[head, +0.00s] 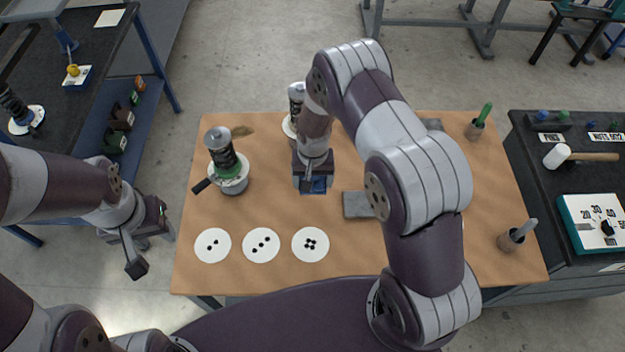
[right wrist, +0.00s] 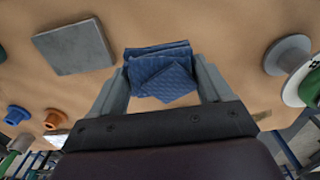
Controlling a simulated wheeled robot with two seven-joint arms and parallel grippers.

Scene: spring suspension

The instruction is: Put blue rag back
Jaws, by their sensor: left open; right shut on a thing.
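The blue rag (right wrist: 162,72) is a folded, quilted cloth between the two fingers of my right gripper (right wrist: 160,80) in the right wrist view. In the head view only a small part of the blue rag (head: 316,186) shows under my right gripper (head: 313,187), which is over the middle of the table. I cannot tell whether the rag touches the table. A flat grey pad (head: 357,205) lies to the right of the rag; it also shows in the right wrist view (right wrist: 74,46). My left gripper (head: 152,243) is open and empty, off the table's left edge.
Spring assemblies stand at left (head: 228,165) and behind my right gripper (head: 297,100). Three white dotted discs (head: 213,245) lie along the front. Cups hold a green-handled tool (head: 476,125) and a grey-handled one (head: 513,238) at right. Bare tabletop lies left of the rag.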

